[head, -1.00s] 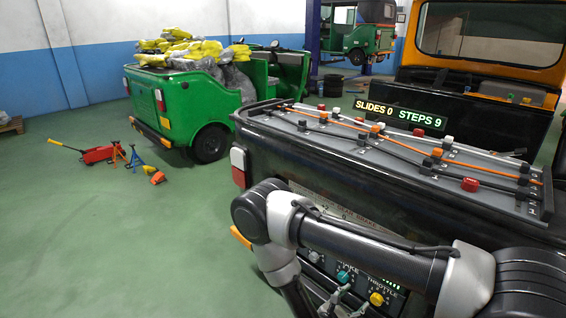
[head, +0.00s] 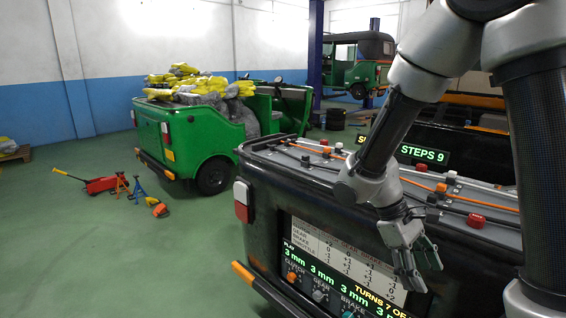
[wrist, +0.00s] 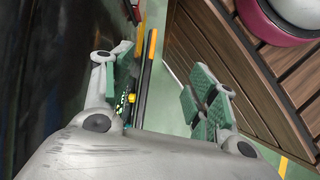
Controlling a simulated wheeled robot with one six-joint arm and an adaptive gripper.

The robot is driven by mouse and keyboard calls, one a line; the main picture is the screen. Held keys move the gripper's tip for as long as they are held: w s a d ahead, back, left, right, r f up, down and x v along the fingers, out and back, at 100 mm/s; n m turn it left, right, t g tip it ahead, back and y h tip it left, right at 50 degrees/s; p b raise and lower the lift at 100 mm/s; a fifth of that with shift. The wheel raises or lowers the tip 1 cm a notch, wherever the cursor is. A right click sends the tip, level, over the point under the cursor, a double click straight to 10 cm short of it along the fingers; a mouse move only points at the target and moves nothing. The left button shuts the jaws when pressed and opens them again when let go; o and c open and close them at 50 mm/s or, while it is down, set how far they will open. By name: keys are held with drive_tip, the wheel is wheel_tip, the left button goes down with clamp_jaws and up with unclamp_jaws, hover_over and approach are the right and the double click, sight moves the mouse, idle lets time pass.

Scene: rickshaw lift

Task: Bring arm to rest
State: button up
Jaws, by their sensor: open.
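My gripper (head: 420,262) is open and empty in the head view, in front of the black rickshaw's rear panel, its fingers pointing down. In the wrist view, the two green-padded fingers of my gripper (wrist: 165,100) stand wide apart with nothing between them. The black rickshaw body (head: 262,215) carries a grey top deck (head: 300,158) with orange and black cables and red and white knobs. Its rear panel (head: 340,262) shows a printed table, a lit display and coloured knobs. My arm hides part of the deck and the panel's right side.
A green rickshaw (head: 190,140) loaded with yellow and grey sacks (head: 205,88) stands at the back left. A red floor jack (head: 100,184) and small stands (head: 138,190) are on the green floor. In the wrist view, a wooden slatted surface (wrist: 250,65) lies at right.

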drive_tip(key=s+d+r+m+t+y, duration=0.2)
drive_tip(key=s+d+r+m+t, duration=0.1)
drive_tip(key=r, duration=0.5)
drive_tip(key=s+d+r+m+t+y, duration=0.3)
drive_tip(key=r+m+t, duration=0.1)
drive_tip(key=r, duration=0.5)
drive_tip(key=shift+s+r+t+y, duration=0.3)
drive_tip(key=shift+s+t, duration=0.1)
drive_tip(key=shift+t, duration=0.2)
